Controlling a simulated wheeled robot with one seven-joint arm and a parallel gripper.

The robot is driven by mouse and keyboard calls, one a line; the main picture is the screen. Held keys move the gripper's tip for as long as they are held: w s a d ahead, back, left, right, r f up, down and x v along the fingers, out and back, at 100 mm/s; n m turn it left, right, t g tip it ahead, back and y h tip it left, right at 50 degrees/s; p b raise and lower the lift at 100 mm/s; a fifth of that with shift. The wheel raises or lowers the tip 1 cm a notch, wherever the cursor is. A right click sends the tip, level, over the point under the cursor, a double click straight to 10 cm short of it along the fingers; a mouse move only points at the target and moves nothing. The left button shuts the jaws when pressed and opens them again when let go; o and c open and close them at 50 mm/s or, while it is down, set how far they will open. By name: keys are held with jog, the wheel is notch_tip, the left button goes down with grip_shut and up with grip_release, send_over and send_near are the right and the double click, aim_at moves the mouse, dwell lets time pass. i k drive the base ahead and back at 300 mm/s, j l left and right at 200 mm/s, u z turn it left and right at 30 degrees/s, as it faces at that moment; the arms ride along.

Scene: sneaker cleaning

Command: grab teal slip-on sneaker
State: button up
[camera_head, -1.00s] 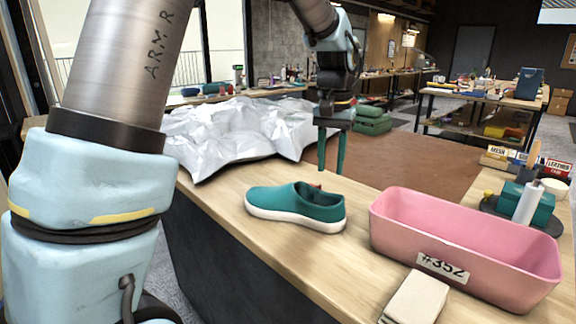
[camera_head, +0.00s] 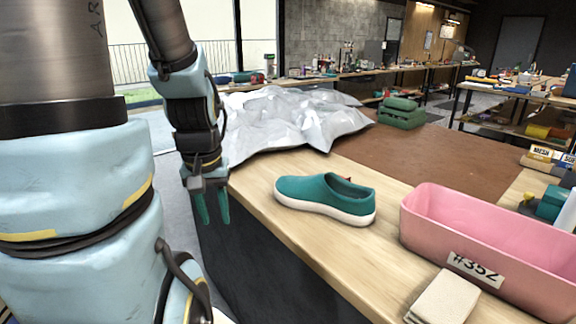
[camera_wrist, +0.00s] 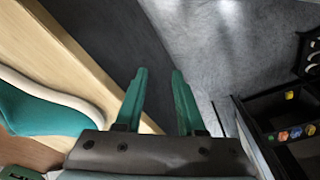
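The teal slip-on sneaker (camera_head: 322,198) with a white sole lies upright on the wooden workbench (camera_head: 268,222), left of the pink bin. In the wrist view part of the sneaker (camera_wrist: 42,113) shows at the left edge. My gripper (camera_head: 212,212) is to the left of the sneaker, past the bench's edge, with its teal fingers pointing down. In the wrist view the two fingers (camera_wrist: 158,98) are apart with nothing between them; the dark bench side and grey floor show beyond. My gripper does not touch the sneaker.
A pink bin (camera_head: 478,242) labelled #352 stands right of the sneaker, with a pale block (camera_head: 444,298) in front. Crumpled silver sheeting (camera_head: 285,122) covers the bench behind. Green cases (camera_head: 401,113) stand further back.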

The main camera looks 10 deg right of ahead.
aim_at(330, 196)
jog(key=i+j+u, duration=0.35)
jog(key=i+j, duration=0.35)
jog(key=i, duration=0.15)
